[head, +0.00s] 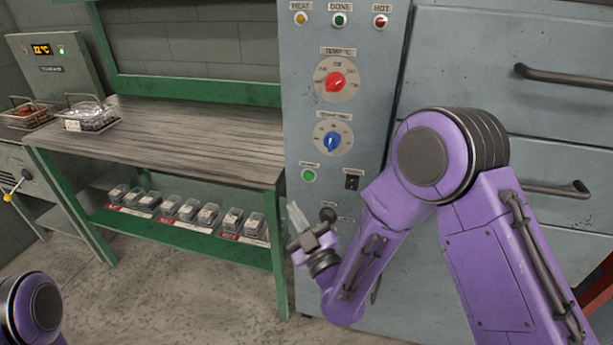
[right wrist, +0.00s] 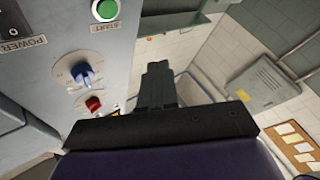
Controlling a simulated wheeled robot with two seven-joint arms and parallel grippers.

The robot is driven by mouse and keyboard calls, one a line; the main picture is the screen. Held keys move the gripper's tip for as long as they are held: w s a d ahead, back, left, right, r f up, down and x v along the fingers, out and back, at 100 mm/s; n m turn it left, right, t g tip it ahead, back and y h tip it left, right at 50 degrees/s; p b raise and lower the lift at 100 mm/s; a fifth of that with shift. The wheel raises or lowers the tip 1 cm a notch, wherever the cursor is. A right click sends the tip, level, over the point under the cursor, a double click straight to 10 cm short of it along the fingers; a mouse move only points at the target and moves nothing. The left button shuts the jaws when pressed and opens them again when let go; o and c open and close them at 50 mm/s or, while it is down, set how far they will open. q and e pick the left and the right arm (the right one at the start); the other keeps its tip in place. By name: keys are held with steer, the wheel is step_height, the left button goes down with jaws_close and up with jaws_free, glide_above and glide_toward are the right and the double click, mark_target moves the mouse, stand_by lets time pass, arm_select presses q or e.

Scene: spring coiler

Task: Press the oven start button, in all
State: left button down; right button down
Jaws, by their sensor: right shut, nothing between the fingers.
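The green oven start button (head: 309,175) is on the grey control panel (head: 312,110), low on its left side, under the blue dial. In the right wrist view the green button (right wrist: 106,9) shows at the top, above a label reading START. My right gripper (head: 296,216) is a little below and left of the button in the head view, apart from it. Its fingers are shut and empty; they also show in the right wrist view (right wrist: 158,75). Of my left arm only a purple joint shows at the bottom left; its gripper is out of view.
A black power switch (head: 352,181) is right of the button. A red dial (head: 336,82) and a blue dial (head: 333,140) are above. Drawer handles (head: 560,190) stick out at right.

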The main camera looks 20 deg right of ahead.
mark_target(308, 176)
steer(key=shift+w+d+p, duration=0.45)
steer(key=shift+w+d, duration=0.35)
steer(key=shift+w, duration=0.4)
steer(key=shift+w+d+p, duration=0.45)
steer(key=shift+w+d, duration=0.4)
steer(key=shift+w, duration=0.4)
steer(key=shift+w+d+p, duration=0.45)
steer(key=shift+w+d, duration=0.35)
steer(key=shift+w, duration=0.4)
steer(key=shift+w+d, duration=0.2)
steer(key=shift+w, duration=0.15)
steer(key=shift+w+d+b, duration=0.25)
steer(key=shift+w+b, duration=0.05)
steer(key=shift+s+a+b, duration=0.3)
steer(key=shift+s+a, duration=0.15)
steer(key=shift+s, duration=0.2)
